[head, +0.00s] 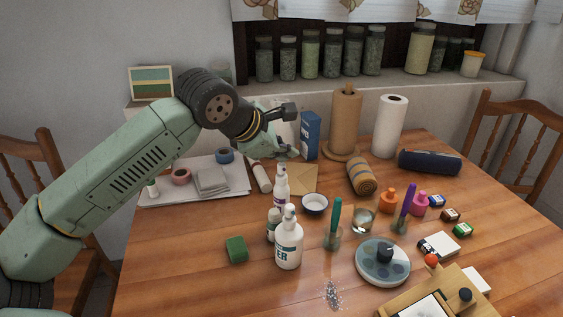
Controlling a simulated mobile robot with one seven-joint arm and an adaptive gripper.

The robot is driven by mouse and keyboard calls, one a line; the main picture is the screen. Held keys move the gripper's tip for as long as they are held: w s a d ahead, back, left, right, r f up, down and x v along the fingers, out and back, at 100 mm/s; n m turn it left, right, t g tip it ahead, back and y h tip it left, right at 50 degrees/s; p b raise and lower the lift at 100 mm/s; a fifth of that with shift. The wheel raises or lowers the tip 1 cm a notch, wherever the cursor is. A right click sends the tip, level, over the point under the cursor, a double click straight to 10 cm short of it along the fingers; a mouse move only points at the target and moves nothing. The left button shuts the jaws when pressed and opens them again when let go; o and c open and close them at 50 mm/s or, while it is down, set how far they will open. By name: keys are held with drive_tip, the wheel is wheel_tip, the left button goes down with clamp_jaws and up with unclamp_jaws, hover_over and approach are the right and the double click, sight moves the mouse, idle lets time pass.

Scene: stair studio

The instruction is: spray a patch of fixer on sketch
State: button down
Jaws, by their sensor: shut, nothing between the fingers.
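My gripper (287,153) is shut and empty, above the back part of the table. It is just above the top of a slim white bottle (281,188) with a purplish label; I cannot tell whether they touch. A larger white bottle (289,248) with a nozzle top stands in front, its label partly readable as "ER". A small pale bottle (273,226) is partly hidden behind it. I cannot tell which bottle holds fixer. A white sheet (422,308), possibly the sketch, lies on a wooden board (458,279) at the bottom edge, cut off by the frame.
A green block (237,249), white bowl (315,205), green-handled tool in a glass (334,232) and round palette (383,270) surround the bottles. Paper rolls (389,127) and a blue box (309,135) stand at the back. The front left of the table is clear.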

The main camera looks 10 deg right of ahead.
sight(284, 166)
drive_tip(key=shift+r, duration=0.45)
wheel_tip(284, 166, up, 6)
drive_tip(key=p, duration=0.3)
idle(2.0)
